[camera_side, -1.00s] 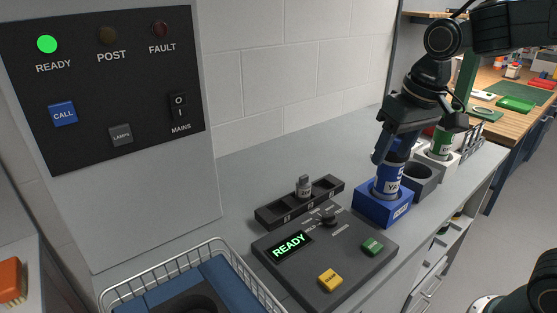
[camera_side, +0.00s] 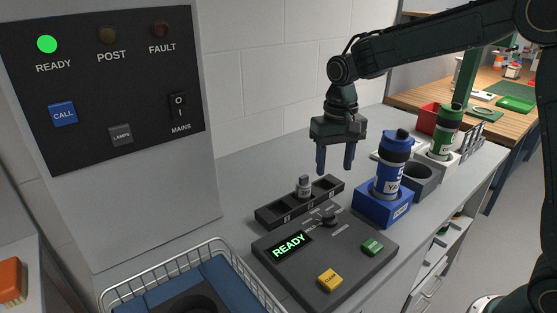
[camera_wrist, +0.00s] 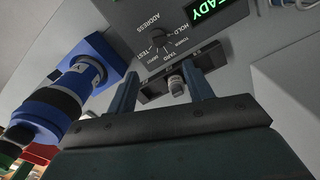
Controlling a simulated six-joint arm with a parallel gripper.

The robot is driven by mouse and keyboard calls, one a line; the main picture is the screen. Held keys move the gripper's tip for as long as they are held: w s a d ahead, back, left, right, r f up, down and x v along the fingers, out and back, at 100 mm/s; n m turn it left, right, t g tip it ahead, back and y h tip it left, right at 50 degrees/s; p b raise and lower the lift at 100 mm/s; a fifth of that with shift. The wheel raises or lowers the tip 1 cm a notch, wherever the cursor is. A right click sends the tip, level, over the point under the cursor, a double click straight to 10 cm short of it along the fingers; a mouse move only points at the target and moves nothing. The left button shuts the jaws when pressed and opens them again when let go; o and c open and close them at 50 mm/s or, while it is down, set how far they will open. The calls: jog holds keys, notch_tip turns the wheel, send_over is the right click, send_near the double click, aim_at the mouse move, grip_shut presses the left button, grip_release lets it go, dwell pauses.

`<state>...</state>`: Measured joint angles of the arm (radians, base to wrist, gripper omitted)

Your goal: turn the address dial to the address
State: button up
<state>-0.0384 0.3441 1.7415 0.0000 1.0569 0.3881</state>
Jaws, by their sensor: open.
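The address dial (camera_side: 326,217) is a small dark knob on the sloped dark console (camera_side: 350,262), whose display reads READY in green. In the wrist view the dial (camera_wrist: 160,42) has labels around it, among them HOLD, YARD, TOWER and TEST, with ADDRESS printed above; its exact pointer direction is too small to tell. My gripper (camera_side: 336,168) is open and empty, pointing down above and behind the console, near the dark rack. In the wrist view its fingers (camera_wrist: 161,92) stand apart, with nothing between them touching.
A blue carrier (camera_side: 391,172) stands upright in a blue holder (camera_side: 370,210) right of the console. A dark slotted rack (camera_side: 270,213) with a small grey vial (camera_side: 304,187) lies behind the console. A wire basket (camera_side: 226,246) is at front left. A green carrier (camera_side: 444,135) stands farther back.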

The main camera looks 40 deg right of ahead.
aim_at(328, 215)
jog(key=shift+f, duration=0.1)
notch_tip(328, 215, down, 14)
jog(key=shift+r, duration=0.2)
dwell(0.6)
jog(key=c, duration=1)
jog(key=shift+o, duration=0.2)
